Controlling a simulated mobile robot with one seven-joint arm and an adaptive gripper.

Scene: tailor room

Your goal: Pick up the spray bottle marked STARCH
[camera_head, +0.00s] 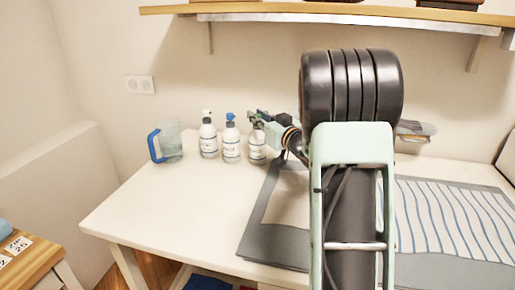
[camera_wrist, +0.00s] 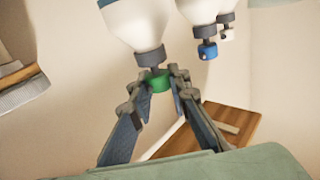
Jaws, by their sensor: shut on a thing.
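Three white spray bottles stand in a row on the white table (camera_head: 140,205). The left one has a white head (camera_head: 208,138), the middle one a blue head (camera_head: 231,145). The right bottle (camera_head: 257,152) is partly hidden by my gripper (camera_head: 260,120). In the wrist view, my gripper (camera_wrist: 159,80) is shut on the green head of this right bottle (camera_wrist: 140,28), which appears upside down there. The blue-headed bottle (camera_wrist: 199,10) and the white-headed bottle (camera_wrist: 227,17) show beside it, apart from the fingers. The labels are too small to read, so I cannot tell which says STARCH.
A clear jug (camera_head: 173,140) with a blue handle stands left of the bottles. A grey mat (camera_head: 262,235) with striped cloth (camera_head: 450,220) covers the table's right part. An iron (camera_head: 415,128) is partly hidden behind my arm. A shelf (camera_head: 245,10) hangs above. The table's left front is clear.

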